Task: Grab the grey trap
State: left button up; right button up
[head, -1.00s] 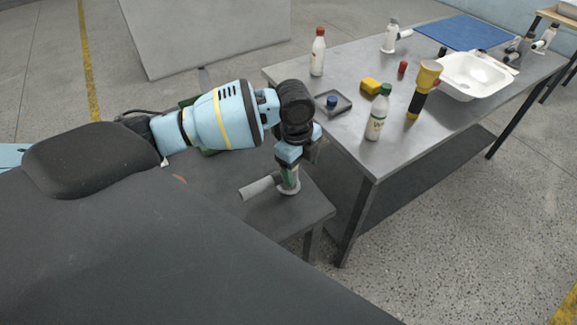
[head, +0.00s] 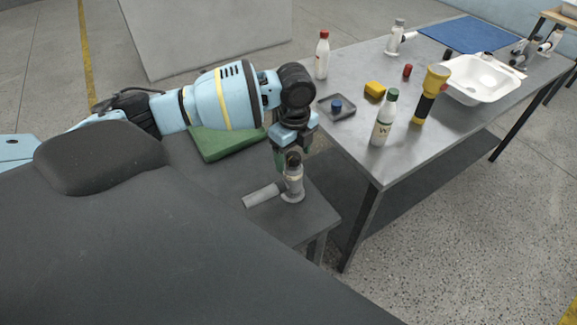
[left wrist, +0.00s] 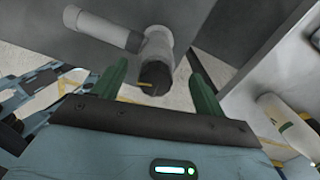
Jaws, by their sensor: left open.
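The grey trap (head: 295,182) stands upright on the small dark table, with its side pipe (head: 263,195) pointing left and a dark top. In the left wrist view the trap (left wrist: 158,44) shows ahead of the fingers, its dark top between their tips across the picture. My left gripper (head: 281,158) is open and empty, its green fingers pointing down just above and behind the trap's top. I cannot tell whether a finger touches it. My right gripper is not in view.
A green block (head: 226,143) lies on the small table (head: 220,180) under my left forearm.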

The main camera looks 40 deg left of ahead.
aim_at(292, 168)
pick_arm(q)
jog(key=f, duration=0.5)
jog(key=shift+s, duration=0.2)
jog(key=c, duration=1.4)
